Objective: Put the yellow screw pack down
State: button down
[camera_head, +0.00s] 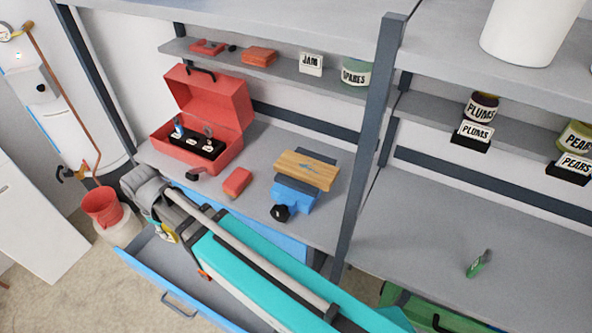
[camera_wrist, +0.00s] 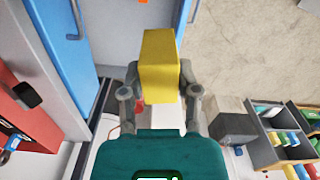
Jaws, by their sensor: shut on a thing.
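The yellow screw pack (camera_wrist: 159,66) is a plain yellow block in the wrist view. My gripper (camera_wrist: 159,90) is shut on it, with one grey finger on each side, and the pack sticks out past the fingertips. The pack is held in the air, apart from any surface that I can make out. In the head view my arm reaches down to the left over the open blue drawer, and it hides most of the gripper and pack.
The grey workbench (camera_head: 262,150) carries an open red toolbox (camera_head: 222,115), a red block (camera_head: 237,182) and a blue vise (camera_head: 293,197) with a wooden board. A bin (camera_wrist: 262,150) with coloured contents shows right in the wrist view.

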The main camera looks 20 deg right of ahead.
jog(key=s+d+r+p, duration=0.2)
jog(key=s+r+p, duration=0.2)
jog(key=r+p, duration=0.3)
jog(key=shift+s+r, duration=0.2)
jog(key=shift+r, duration=0.55)
